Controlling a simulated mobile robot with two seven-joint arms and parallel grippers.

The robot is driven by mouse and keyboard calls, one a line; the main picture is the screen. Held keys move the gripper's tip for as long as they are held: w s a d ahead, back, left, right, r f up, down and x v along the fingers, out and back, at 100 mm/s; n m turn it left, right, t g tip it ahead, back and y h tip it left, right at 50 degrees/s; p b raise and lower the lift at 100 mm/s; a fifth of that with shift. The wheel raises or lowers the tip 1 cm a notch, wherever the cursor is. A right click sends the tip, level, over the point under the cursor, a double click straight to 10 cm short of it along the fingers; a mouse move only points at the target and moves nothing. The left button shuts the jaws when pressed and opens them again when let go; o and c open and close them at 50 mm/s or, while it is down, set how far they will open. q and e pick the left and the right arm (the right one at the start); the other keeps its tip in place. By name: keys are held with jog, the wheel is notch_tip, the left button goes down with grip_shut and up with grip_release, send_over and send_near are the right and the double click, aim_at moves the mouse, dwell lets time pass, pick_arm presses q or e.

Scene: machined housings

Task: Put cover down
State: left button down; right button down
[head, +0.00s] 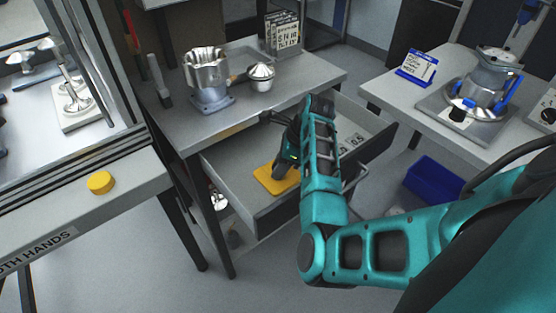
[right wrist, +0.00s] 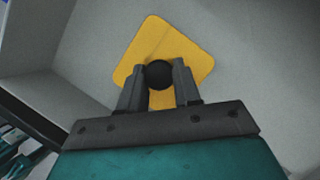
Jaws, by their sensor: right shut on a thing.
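The cover is a yellow square plate (head: 272,180) with rounded corners, inside the open drawer (head: 222,175). It also shows in the right wrist view (right wrist: 158,40), with a round black knob (right wrist: 159,74) on it. My right gripper (head: 284,170) reaches down into the drawer. In the right wrist view its fingers (right wrist: 159,82) are shut on the knob from both sides. The cover lies flat over the drawer's grey floor; I cannot tell whether it touches the floor. My left gripper is not in view.
The drawer hangs under a grey bench (head: 310,78) holding a metal housing (head: 208,82) and a silver domed part (head: 261,76). Card-like labels lie at the drawer's right. A right table (head: 400,95) carries another housing (head: 490,75). A blue bin (head: 433,182) stands on the floor.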

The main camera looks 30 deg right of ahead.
jog(key=shift+s+r, duration=0.1)
jog(key=c, duration=0.8)
grip_release()
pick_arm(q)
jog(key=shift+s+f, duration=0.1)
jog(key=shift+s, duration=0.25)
